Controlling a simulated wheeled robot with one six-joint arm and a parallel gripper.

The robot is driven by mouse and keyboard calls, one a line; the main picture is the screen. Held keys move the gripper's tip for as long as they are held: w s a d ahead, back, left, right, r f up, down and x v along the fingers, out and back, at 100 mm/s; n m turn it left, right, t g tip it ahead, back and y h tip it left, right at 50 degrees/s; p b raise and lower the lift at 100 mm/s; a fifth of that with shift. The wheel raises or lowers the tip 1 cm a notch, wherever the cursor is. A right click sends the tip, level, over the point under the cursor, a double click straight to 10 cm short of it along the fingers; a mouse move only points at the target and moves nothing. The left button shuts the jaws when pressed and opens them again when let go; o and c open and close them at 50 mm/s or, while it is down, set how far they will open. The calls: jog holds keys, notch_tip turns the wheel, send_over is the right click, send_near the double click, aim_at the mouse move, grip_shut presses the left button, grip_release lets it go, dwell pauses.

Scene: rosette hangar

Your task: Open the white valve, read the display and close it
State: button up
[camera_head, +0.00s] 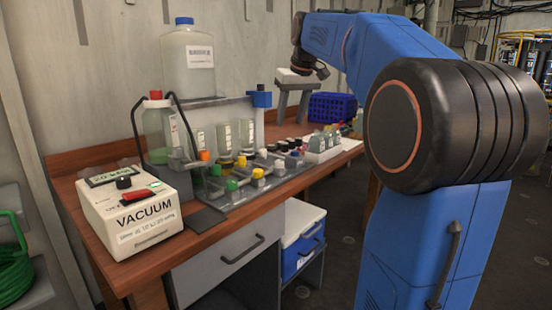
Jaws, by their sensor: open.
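A row of small valves with coloured knobs runs along a grey manifold (228,203) on the wooden bench. A pale, whitish knob (280,165) stands near its right end; it is too small to tell its handle position. The dark display (106,177) sits on top of the cream box labelled VACUUM (136,215) at the bench's front left. Its digits are small and look like "20 kPa", but I cannot be sure. My gripper (290,117) hangs above the bench's far part, fingers down, apart and empty, behind and above the valves.
A large capped bottle (187,60) stands on a raised shelf behind the manifold, with a green-tinted bottle (157,130) and clear bottles below. Small jars and a white rack (322,150) lie to the right. A blue crate (332,107) stands at the back.

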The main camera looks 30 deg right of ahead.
aim_at(280, 161)
jog(key=x, duration=1.7)
jog(key=shift+a, duration=0.15)
jog(key=c, duration=1)
